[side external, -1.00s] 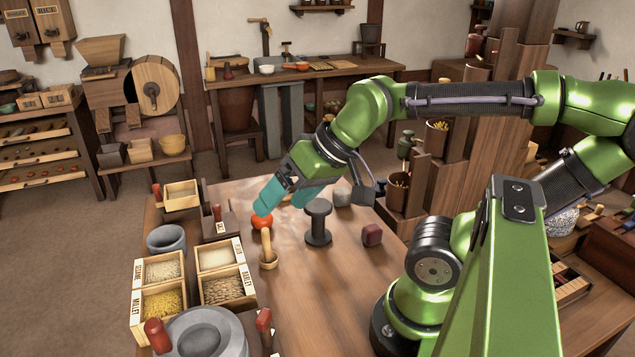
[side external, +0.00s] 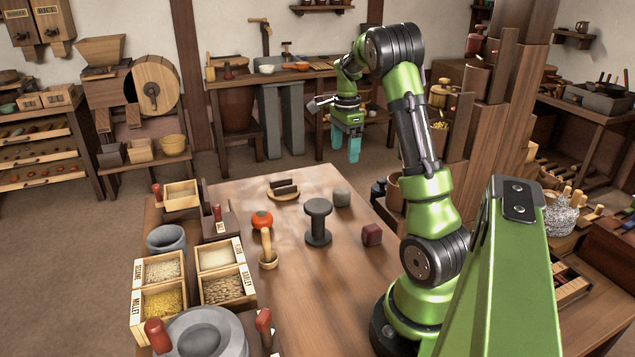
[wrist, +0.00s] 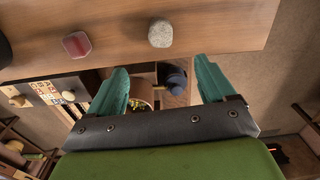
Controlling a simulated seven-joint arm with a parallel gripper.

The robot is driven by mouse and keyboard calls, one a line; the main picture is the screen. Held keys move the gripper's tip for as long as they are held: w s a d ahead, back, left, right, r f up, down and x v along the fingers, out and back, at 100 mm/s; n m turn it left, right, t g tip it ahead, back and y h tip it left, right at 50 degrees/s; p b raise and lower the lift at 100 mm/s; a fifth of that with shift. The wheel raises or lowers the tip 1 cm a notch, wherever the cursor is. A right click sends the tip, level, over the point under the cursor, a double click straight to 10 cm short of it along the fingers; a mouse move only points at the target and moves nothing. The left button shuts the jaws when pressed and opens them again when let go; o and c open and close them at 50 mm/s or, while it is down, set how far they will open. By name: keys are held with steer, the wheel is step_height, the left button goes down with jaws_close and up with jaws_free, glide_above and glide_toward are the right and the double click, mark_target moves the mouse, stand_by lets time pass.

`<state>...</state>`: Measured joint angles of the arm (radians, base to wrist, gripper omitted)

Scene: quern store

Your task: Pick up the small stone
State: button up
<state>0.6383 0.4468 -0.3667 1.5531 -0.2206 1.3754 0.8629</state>
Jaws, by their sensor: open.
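The small grey stone (side external: 342,197), rounded and speckled, sits on the wooden table (side external: 345,264) near its far right side. It also shows in the wrist view (wrist: 161,33), upper middle, in front of the fingers. My gripper (side external: 347,150) has two teal fingers pointing down. It is raised beyond the stone, apart from it. In the wrist view my gripper (wrist: 161,75) is open, with nothing between its fingers, and lies past the table edge.
A dark spool-shaped stand (side external: 318,222) stands left of the stone. A dark red block (side external: 372,235) lies nearer me. A plate with dark bars (side external: 284,190), an orange-red pot (side external: 262,219) and a wooden pestle-like piece (side external: 267,250) are farther left. Grain boxes (side external: 228,288) line the left edge.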

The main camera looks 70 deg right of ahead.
mark_target(342, 189)
step_height(342, 189, down, 16)
steer(key=m, duration=0.2)
steer(key=shift+w+d+r+m, duration=0.1)
steer(key=shift+r+m, duration=0.15)
steer(key=shift+m, duration=0.15)
steer(key=shift+c, duration=0.5)
steer(key=shift+r, duration=0.1)
steer(key=c, duration=1.2)
